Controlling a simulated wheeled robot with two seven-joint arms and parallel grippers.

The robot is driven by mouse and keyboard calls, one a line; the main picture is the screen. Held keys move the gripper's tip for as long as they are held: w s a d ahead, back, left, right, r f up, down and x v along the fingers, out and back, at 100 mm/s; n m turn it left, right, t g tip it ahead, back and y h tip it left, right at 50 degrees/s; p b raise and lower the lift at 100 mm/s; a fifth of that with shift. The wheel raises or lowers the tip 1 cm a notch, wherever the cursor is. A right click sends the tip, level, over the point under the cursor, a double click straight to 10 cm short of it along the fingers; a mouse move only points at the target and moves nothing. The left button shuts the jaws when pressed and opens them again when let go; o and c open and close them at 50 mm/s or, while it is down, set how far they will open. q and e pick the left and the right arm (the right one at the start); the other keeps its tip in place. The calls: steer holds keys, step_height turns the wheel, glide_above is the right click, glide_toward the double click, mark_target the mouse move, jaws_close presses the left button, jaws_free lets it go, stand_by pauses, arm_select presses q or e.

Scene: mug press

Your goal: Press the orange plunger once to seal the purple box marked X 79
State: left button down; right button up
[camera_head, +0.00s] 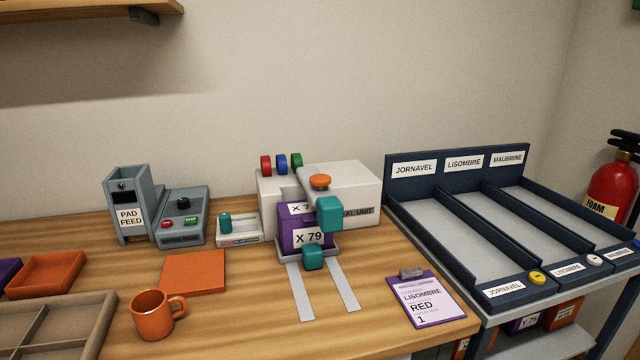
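The orange plunger (320,180) is a round cap on top of the grey arm of the white seal unit (355,185); it appears raised. The purple box (291,239) marked X 79 stands upright in a grey tray at the far end of two pale rails, in front of the unit and beneath its arm. A teal block (330,213) hides part of the box's upper right, and another teal block (313,257) is at the tray's front. Neither of my grippers shows in the head view, and nothing touches the plunger.
An orange mug (152,314), an orange pad (194,272) and a pad feed machine (133,208) stand to the left. A purple clipboard (422,299) reads LISOMBRE, RED, 1. A three-lane dark rack (457,167) stands right. Bare wood flanks the rails.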

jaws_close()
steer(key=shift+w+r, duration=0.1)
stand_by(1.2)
